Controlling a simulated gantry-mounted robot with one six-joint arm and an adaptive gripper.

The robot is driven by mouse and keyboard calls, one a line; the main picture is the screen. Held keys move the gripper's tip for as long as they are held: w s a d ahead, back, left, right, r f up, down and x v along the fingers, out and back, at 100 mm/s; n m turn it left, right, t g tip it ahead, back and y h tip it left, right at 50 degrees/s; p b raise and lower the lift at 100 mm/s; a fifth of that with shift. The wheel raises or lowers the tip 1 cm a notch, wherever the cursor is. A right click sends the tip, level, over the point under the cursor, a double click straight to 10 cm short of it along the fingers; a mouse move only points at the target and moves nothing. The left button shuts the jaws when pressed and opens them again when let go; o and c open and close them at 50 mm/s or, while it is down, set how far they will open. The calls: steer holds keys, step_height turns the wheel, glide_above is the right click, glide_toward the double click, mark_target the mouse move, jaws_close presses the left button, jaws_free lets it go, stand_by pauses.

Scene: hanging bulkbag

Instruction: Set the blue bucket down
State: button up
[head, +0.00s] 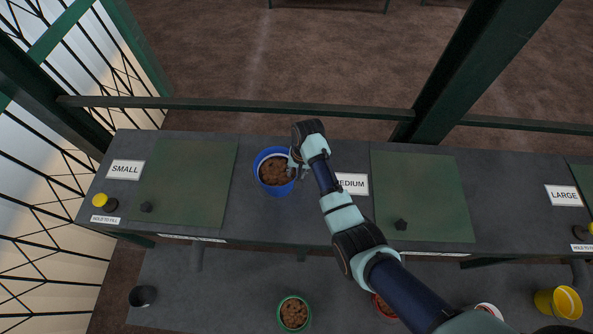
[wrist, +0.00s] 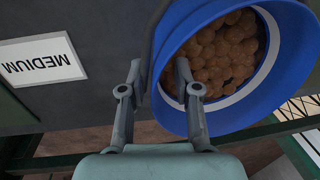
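The blue bucket (head: 263,184) is on the dark bench, between the left green mat and the MEDIUM sign. It looks upright and holds brown round lumps. In the wrist view the bucket (wrist: 220,120) fills the upper right, with its pale inner band showing. My gripper (head: 294,166) is at the bucket's right rim. In the wrist view my gripper (wrist: 158,72) has its fingers apart, one outside the bucket and one over the rim. A gap shows between the outer finger and the wall. The bucket's underside is hidden, so its contact with the bench cannot be seen.
The MEDIUM sign (head: 352,184) is partly behind my arm. Green mats lie left (head: 187,182) and right (head: 424,197). A green rail (head: 240,104) runs behind the bench. A lower shelf holds a green bucket (head: 294,314), a yellow bucket (head: 558,303) and a dark cup (head: 143,296).

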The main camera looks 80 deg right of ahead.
steer(key=shift+r, duration=0.1)
step_height(320, 180, up, 12)
steer(key=s, duration=0.1)
steer(key=shift+s+p, duration=0.3)
steer(key=shift+p, duration=0.05)
steer(key=shift+d, duration=0.1)
steer(key=w+a+r+n+t+h, duration=0.25)
steer(key=w+a+n, duration=0.25)
steer(key=w+a, duration=0.6)
steer(key=w+a+r+n+t, duration=0.2)
steer(key=w+a+r+n, duration=0.15)
steer(key=a, duration=0.45)
steer(key=w+a+r+n+t, duration=0.25)
steer(key=w+a+r, duration=0.2)
steer(key=a, duration=0.35)
steer(key=s+a+r+n+t+y, duration=0.1)
steer(key=a+r, duration=0.3)
steer(key=a, duration=0.4)
steer(key=s+a+r+n+t+y, duration=0.1)
steer(key=a+r+n+t, duration=0.2)
steer(key=a, duration=0.5)
steer(key=shift+r+n, duration=0.8)
